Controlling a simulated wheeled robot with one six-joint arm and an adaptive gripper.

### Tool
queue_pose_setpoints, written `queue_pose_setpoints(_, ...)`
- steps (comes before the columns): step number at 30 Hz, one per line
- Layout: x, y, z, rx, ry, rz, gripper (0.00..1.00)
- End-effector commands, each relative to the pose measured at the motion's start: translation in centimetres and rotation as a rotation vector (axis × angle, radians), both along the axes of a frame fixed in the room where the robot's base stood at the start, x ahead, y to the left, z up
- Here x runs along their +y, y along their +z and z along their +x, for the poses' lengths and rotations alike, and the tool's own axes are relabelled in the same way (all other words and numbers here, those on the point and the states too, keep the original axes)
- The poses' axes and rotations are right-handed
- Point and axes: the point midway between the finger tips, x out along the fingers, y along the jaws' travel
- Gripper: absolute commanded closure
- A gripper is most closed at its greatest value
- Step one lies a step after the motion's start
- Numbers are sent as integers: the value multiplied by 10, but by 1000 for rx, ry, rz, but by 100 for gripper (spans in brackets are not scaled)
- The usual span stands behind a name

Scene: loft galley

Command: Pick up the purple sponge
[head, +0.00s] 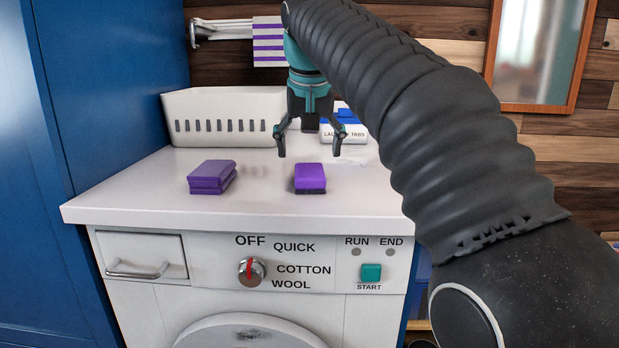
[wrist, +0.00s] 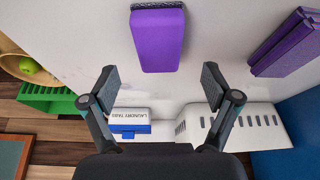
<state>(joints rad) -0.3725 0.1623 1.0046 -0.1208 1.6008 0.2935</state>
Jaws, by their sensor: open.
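The purple sponge (head: 310,178) lies on the white worktop of the washing machine, near its front edge, with a dark layer along its bottom. It also shows at the top middle of the wrist view (wrist: 158,42). My gripper (head: 310,151) is open and empty, its fingers pointing down. It hangs above the worktop, and in the head view the sponge shows just below the gap between the fingertips. In the wrist view the fingertips (wrist: 159,78) are spread wider than the sponge, which lies beyond them. No contact with the sponge shows.
A folded purple cloth (head: 211,177) lies left of the sponge, with clear worktop between. A white slotted basket (head: 222,118) and a laundry tabs box (head: 343,134) stand behind. A blue cabinet (head: 110,90) borders the left. The wrist view shows a green crate (wrist: 45,98).

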Motion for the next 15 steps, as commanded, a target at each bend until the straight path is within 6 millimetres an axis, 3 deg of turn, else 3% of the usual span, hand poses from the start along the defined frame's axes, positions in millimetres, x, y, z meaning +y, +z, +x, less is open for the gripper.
queue_pose_setpoints(5,0,-10,3,1,0,0,12)
queue_pose_setpoints(15,0,-49,18,0,0,1,12)
